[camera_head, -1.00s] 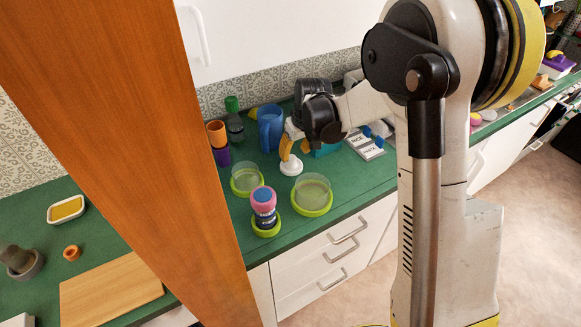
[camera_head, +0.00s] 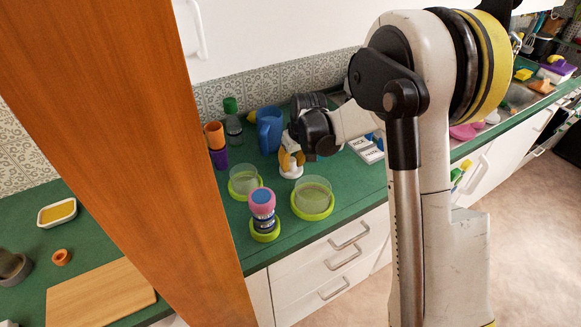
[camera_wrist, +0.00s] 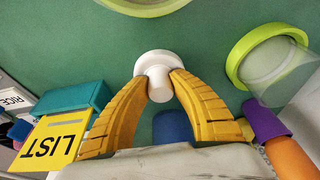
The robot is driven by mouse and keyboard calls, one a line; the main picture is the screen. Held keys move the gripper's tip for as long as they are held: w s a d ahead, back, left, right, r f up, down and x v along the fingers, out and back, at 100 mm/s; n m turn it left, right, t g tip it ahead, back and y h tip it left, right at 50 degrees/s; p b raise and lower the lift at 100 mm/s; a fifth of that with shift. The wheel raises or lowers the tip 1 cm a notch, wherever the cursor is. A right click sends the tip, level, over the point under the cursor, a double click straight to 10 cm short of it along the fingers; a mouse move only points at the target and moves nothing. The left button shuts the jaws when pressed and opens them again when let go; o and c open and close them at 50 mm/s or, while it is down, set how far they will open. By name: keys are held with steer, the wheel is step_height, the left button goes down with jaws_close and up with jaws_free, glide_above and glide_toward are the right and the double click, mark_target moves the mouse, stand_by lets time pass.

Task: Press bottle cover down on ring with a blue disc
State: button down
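A white piece with a round flange and a short knob (camera_wrist: 159,88) stands on the green counter; it also shows in the head view (camera_head: 291,171). I cannot tell whether it is the bottle cover. My gripper (camera_wrist: 160,78) has its yellow fingers on both sides of the knob, tips close to the flange; in the head view my gripper (camera_head: 291,158) is low over the counter. Whether the fingers pinch the knob is unclear. A dark blue bottle with a pink top (camera_head: 262,207), bearing a blue disc (camera_head: 262,195), stands upright in a lime-green ring (camera_head: 265,236).
Two clear cups stand in lime-green rings (camera_head: 312,214) (camera_head: 237,193) near the bottle. A blue jug (camera_head: 269,130), green-capped bottle (camera_head: 232,122) and orange and purple cups (camera_head: 215,136) stand behind. A yellow LIST block (camera_wrist: 50,140) lies beside my gripper. A wooden panel (camera_head: 125,130) blocks the left.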

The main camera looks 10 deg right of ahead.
mark_target(292, 160)
steer(key=shift+r, duration=0.1)
steer(key=shift+r+p, duration=2.25)
steer(key=shift+r, duration=1.15)
step_height(292, 160, up, 10)
steer(key=p, duration=0.7)
steer(key=shift+n, duration=0.9)
steer(key=s+a, duration=0.4)
steer(key=s, duration=0.2)
steer(key=s+a, duration=0.4)
steer(key=s, duration=0.3)
steer(key=s+a, duration=0.4)
steer(key=s, duration=0.2)
steer(key=shift+s+f, duration=0.1)
steer(key=shift+s, duration=0.2)
steer(key=shift+s+f+b, duration=0.1)
steer(key=shift+f+b, duration=0.45)
steer(key=shift+b, duration=0.25)
steer(key=shift+f+b, duration=0.4)
steer(key=shift+f, duration=0.1)
steer(key=shift+f+b, duration=0.2)
steer(key=shift+b, duration=0.1)
